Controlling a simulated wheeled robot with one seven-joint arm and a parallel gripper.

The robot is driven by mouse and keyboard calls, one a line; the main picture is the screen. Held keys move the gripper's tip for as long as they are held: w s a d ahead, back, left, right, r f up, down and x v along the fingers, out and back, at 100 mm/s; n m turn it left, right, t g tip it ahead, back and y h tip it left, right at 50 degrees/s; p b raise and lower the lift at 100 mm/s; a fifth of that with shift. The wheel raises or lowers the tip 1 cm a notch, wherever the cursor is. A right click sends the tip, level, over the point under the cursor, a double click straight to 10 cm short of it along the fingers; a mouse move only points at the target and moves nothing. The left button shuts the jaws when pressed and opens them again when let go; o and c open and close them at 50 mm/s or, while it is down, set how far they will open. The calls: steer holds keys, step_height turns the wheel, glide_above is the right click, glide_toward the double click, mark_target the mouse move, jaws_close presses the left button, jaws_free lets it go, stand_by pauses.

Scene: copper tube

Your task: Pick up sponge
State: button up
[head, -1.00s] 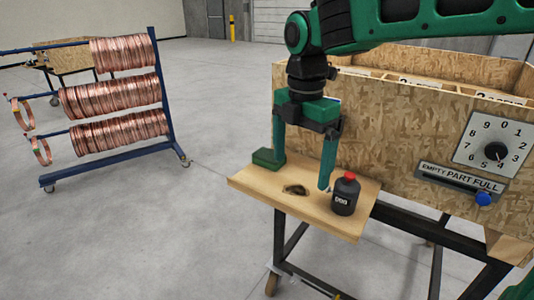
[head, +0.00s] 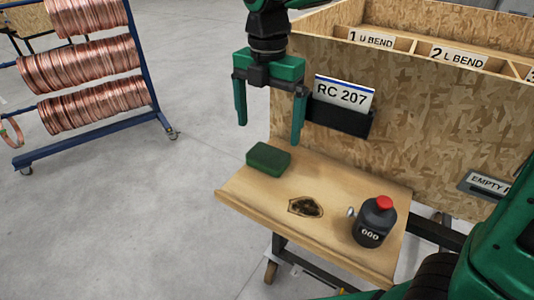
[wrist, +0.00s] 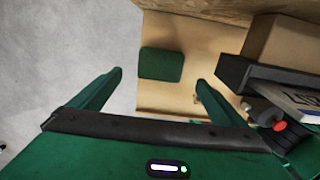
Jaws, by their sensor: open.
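The sponge is a dark green block (head: 268,158) lying at the left back corner of the wooden shelf (head: 345,180). My gripper (head: 270,134) is open and empty, with its fingers pointing down, raised above the shelf. In the head view its right finger is just above the sponge's back right side, and its left finger is out to the left. In the wrist view the sponge (wrist: 161,64) shows beyond the fingertips, between the lines of the two fingers (wrist: 160,78). Nothing hides the sponge.
A black bottle with a red cap (head: 374,222) stands at the shelf's front right. A chipboard bin wall (head: 420,120) with a black card holder (head: 340,117) rises behind. A copper tube rack (head: 90,85) stands at left.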

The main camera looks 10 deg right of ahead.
mark_target(268, 154)
steer(key=shift+w+d+f, duration=0.1)
steer(key=shift+f, duration=3.8)
steer(key=shift+c, duration=0.3)
steer(key=c, duration=1)
steer(key=shift+r, duration=0.1)
steer(key=shift+c, duration=0.7)
